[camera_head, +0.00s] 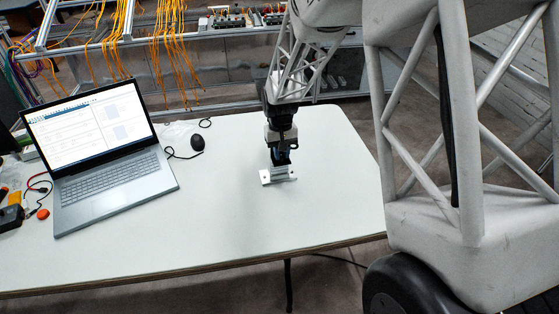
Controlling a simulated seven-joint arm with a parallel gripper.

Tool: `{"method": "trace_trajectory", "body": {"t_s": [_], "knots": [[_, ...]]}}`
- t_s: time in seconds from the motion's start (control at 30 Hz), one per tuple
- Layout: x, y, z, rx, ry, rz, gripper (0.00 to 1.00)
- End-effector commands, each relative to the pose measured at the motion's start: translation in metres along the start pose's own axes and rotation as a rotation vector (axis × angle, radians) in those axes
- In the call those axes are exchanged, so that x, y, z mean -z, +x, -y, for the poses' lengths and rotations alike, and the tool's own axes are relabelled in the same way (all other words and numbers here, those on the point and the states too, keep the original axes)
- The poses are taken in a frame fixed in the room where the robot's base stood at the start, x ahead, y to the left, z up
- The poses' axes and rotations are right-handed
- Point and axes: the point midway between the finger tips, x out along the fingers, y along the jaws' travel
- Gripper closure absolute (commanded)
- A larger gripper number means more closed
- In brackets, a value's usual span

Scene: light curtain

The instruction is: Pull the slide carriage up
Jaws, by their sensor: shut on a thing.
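The slide carriage with its pale metal mounting plate (278,175) stands on the white table, right of the table's middle. My gripper (281,157) points straight down over it and is shut on the dark upper part of the carriage. The fingers and the gripped part are small and dark in this view, so the exact contact is hard to make out. The plate looks flat on the table, and I cannot tell whether there is a gap under it.
An open laptop (110,185) stands at the left, with a black mouse (197,142) and its cable beside it. Tools and cables lie at the far left edge. Behind the table is a metal frame with hanging orange cables (175,45). The front of the white table (225,225) is clear.

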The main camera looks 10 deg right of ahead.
Motion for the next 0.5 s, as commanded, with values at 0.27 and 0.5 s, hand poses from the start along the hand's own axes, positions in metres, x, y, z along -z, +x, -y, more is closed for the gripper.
{"method": "trace_trajectory", "body": {"t_s": [0.27,0.5], "knots": [[0.0001,-0.0041,-0.0002,0.000,0.000,-0.002,0.94],[-0.0003,-0.0066,-0.0002,0.000,0.000,-0.002,0.94]]}}
